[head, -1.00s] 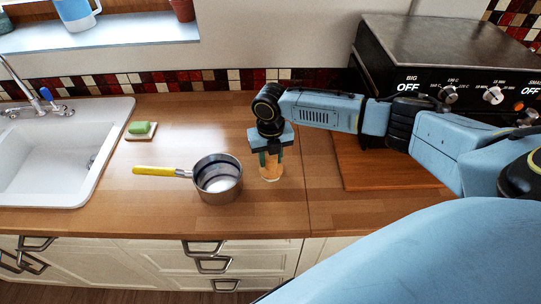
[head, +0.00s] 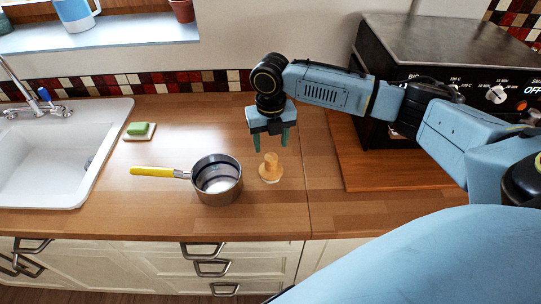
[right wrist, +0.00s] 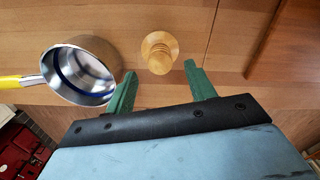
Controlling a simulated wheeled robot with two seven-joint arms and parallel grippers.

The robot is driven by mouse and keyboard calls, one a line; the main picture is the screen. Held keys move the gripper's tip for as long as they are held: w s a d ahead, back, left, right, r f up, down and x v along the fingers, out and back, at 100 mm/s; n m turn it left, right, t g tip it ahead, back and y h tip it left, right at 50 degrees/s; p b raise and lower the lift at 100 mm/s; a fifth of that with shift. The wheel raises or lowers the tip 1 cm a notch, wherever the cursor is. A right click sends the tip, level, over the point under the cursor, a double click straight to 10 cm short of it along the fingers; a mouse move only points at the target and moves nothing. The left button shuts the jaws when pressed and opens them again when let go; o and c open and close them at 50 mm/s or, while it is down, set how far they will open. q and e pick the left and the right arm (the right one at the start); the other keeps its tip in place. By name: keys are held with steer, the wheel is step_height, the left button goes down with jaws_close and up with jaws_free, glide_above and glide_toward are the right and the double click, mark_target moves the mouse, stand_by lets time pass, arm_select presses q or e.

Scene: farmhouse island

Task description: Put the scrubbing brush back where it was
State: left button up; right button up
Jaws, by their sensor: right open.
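The scrubbing brush (head: 270,168), with a pale wooden knob handle, stands upright on the wooden counter just right of the saucepan. It also shows in the right wrist view (right wrist: 159,52), seen from above, beyond and between the fingertips. My right gripper (head: 270,140) is open and empty, with its green fingers pointing down above the brush and apart from it. In the right wrist view the two fingers (right wrist: 160,85) are spread wide. My left gripper is not in view.
A steel saucepan (head: 218,192) with a yellow handle stands close to the brush. A green sponge (head: 138,128) lies by the white sink (head: 40,160). A wooden board (head: 385,170) and a black oven (head: 440,60) are at right. The counter's front is clear.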

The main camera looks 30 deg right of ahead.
step_height(320, 180, up, 7)
steer(key=shift+f, duration=0.2)
stand_by(0.5)
